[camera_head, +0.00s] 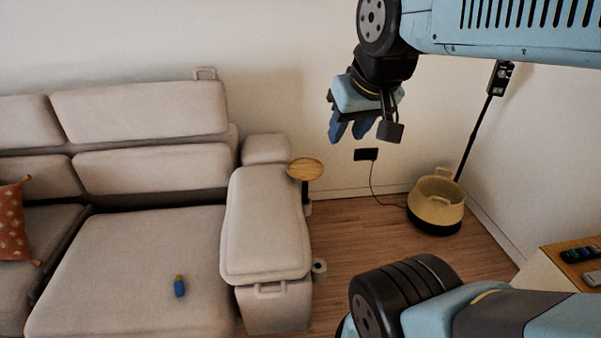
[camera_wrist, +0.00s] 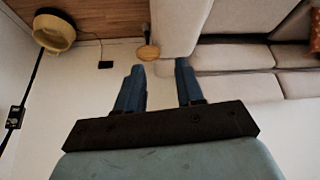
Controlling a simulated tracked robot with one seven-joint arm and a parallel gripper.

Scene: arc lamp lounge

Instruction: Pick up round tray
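The round tray (camera_head: 306,169) is a light wooden disc beside the sofa's right armrest, seemingly on a dark stand. It also shows small in the wrist view (camera_wrist: 148,52), beyond and between my fingertips. My gripper (camera_head: 350,131) hangs in the air above and to the right of the tray in the head view, clear of it. In the wrist view its two blue fingers (camera_wrist: 158,72) are spread wide with nothing between them. The tray's stand is partly hidden behind the armrest.
A beige sofa (camera_head: 140,262) fills the left, with a small blue bottle-like item (camera_head: 179,286) on its seat. A woven basket (camera_head: 436,204) and a dark pole (camera_head: 478,130) stand in the corner. Wooden floor (camera_head: 370,235) lies open between armrest and basket. A wooden-topped cabinet (camera_head: 555,258) is at right.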

